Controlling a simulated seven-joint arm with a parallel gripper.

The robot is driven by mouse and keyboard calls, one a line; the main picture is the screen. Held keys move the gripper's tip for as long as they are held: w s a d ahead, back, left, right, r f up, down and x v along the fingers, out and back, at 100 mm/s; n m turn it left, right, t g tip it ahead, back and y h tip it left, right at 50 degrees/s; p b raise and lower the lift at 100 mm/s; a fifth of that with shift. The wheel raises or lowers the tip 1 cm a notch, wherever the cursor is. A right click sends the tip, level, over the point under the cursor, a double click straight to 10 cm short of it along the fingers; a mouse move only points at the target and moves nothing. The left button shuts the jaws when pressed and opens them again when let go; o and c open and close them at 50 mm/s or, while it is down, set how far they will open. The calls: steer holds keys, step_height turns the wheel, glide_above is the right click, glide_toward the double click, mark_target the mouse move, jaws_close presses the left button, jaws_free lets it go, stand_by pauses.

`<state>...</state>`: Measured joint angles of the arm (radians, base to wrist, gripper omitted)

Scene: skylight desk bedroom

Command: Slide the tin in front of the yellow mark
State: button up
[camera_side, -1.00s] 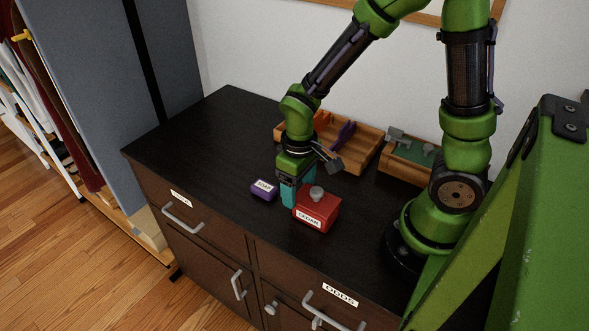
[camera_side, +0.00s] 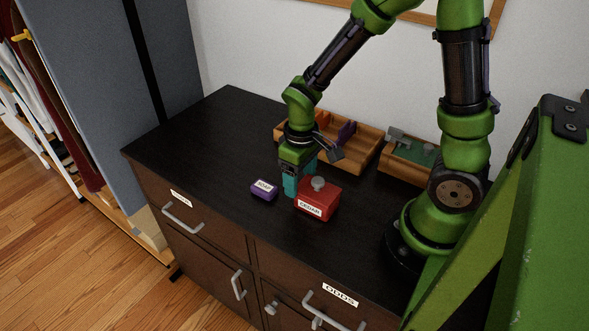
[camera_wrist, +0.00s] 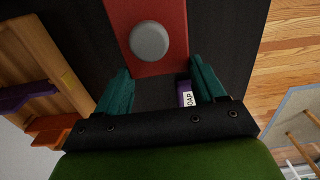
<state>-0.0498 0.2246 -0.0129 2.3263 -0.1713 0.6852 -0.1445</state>
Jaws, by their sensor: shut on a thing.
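The red tin (camera_side: 330,200), labelled CEDAR with a grey round knob, stands upright on the dark cabinet top. In the wrist view the tin (camera_wrist: 125,22) extends from between my fingertips to the top edge. My gripper (camera_side: 301,184) points down, its teal fingers shut on the tin's near end as seen from the wrist; the gripper also shows in the wrist view (camera_wrist: 161,68). The mark cannot be made out in the side view.
A purple SOAP box (camera_side: 264,190) lies just left of my gripper. A wooden tray (camera_side: 366,160) with orange and purple pieces stands behind, and a second wooden tray (camera_side: 400,172) with grey and green pieces stands right of it. The cabinet's left top is clear.

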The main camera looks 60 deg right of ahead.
steer(key=shift+w+d, duration=0.8)
steer(key=shift+d, duration=0.85)
steer(key=shift+w+d, duration=0.8)
steer(key=shift+d, duration=0.85)
steer(key=shift+w+d, duration=0.8)
steer(key=shift+d, duration=0.85)
steer(key=shift+d, duration=0.15)
steer(key=o, duration=1.1)
steer(key=shift+d, duration=0.15)
steer(key=shift+w, duration=0.1)
step_height(320, 180, up, 8)
step_height(320, 180, up, 12)
steer(key=m+t+y, duration=0.2)
steer(key=m+t, duration=0.2)
steer(key=t, duration=0.3)
glide_above(317, 198)
steer(key=shift+r, duration=0.2)
